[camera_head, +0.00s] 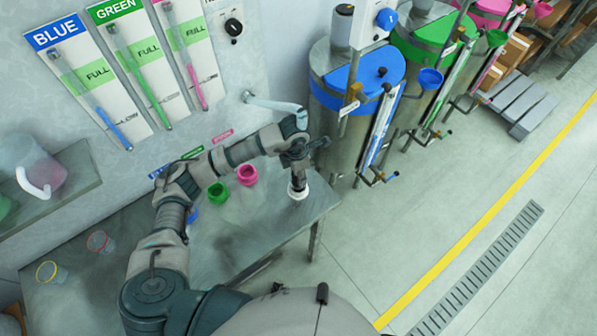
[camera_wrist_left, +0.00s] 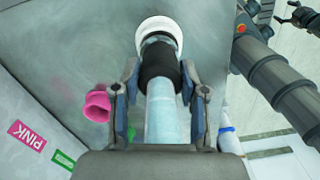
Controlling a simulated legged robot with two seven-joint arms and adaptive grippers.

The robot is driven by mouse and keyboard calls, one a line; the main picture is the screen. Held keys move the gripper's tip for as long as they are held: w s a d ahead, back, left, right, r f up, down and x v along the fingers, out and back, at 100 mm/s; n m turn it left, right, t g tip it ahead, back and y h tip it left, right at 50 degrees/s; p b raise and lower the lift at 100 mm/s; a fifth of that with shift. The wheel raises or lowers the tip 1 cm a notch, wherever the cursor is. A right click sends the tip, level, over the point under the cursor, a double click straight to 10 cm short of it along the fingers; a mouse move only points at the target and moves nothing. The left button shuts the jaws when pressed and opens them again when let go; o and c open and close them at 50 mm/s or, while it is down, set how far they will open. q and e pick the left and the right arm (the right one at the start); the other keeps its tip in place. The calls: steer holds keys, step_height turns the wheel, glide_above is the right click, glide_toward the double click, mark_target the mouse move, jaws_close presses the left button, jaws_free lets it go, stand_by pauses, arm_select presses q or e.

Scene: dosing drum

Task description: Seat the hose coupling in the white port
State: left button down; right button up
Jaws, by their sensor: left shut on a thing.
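My left gripper (camera_head: 297,168) points down over the table's right end and is shut on the hose coupling. In the left wrist view the coupling's black sleeve (camera_wrist_left: 160,66) lies between the two fingers (camera_wrist_left: 160,92), with a pale blue hose (camera_wrist_left: 166,118) running back toward the wrist. The white port (camera_head: 298,192) is a white ring at the table's right end; it also shows in the left wrist view (camera_wrist_left: 152,22). The coupling's grey front end is at the ring's opening. How deep it sits is hidden.
A pink fitting (camera_head: 247,175) and a green fitting (camera_head: 217,192) stand on the metal table (camera_head: 262,228), left of the port. A blue-lidded drum (camera_head: 340,85) stands close behind the port. Two small cups are at the table's left. Floor right of the table is clear.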

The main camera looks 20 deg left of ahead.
arm_select(q)
steer(key=shift+f, duration=0.4)
steer(key=c, duration=0.5)
jaws_free()
steer(key=shift+c, duration=0.2)
steer(key=shift+r+p, duration=1.65)
steer(key=shift+r, duration=1.9)
steer(key=shift+s+f, duration=0.1)
steer(key=shift+f, duration=0.05)
